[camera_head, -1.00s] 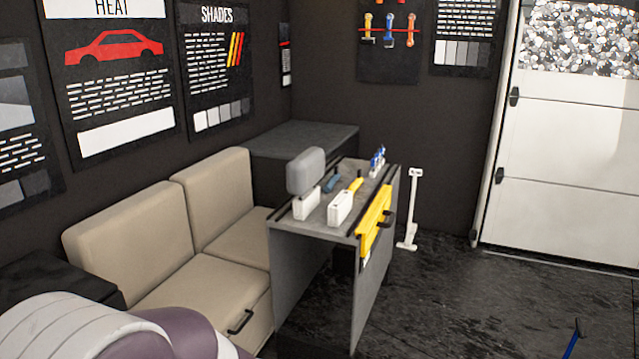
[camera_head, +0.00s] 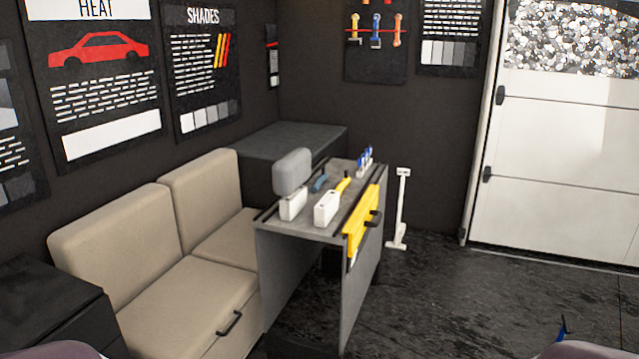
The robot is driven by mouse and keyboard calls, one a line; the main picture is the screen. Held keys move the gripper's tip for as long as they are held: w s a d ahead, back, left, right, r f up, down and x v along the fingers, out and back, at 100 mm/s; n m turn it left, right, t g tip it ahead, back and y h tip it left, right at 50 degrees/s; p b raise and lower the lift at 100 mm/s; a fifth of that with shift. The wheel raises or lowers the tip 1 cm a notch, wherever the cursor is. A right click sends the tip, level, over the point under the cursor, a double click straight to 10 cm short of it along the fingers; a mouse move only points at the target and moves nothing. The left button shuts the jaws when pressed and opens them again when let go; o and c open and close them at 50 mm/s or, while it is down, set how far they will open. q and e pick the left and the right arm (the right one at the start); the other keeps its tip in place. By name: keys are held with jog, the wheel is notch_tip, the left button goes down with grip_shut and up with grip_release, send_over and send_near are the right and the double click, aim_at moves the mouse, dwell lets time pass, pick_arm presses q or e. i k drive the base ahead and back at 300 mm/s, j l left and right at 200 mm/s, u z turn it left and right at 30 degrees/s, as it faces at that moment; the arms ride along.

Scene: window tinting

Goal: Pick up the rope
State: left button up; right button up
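I cannot make out a rope in this view. A thin dark blue object (camera_head: 563,328) shows at the bottom right edge above the floor; most of it is cut off, and I cannot tell what it is.
A grey workbench (camera_head: 290,285) stands in the middle with white containers, small tools and a yellow piece (camera_head: 362,225) on its side. A beige sofa (camera_head: 150,270) is left of it. A white stand (camera_head: 401,205) is behind. The dark floor (camera_head: 480,300) at right is clear.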

aim_at(341, 186)
jog(key=i+l+z, duration=0.35)
jog(key=i, duration=0.2)
jog(key=i+l+z, duration=0.35)
jog(key=i, duration=0.2)
jog(key=i+z, duration=0.35)
jog(key=i, duration=0.25)
jog(key=i+u, duration=0.3)
jog(key=i+l+u, duration=0.25)
jog(key=i, duration=0.25)
jog(key=i+l+u, duration=0.1)
jog(key=i+u, duration=0.2)
jog(key=i, duration=0.15)
jog(key=i+u, duration=0.2)
jog(key=u, duration=0.2)
jog(key=i+u, duration=0.15)
jog(key=u, duration=0.3)
jog(key=i+l+u, duration=0.2)
jog(key=u, duration=0.2)
jog(key=i+l+u, duration=0.1)
jog(key=u, duration=0.35)
jog(key=i+l+u, duration=0.1)
jog(key=l+u, duration=0.3)
jog(key=i+l+u, duration=0.1)
jog(key=u, duration=0.35)
jog(key=i+l+u, duration=0.1)
jog(key=l+u, duration=0.45)
jog(key=l, duration=0.15)
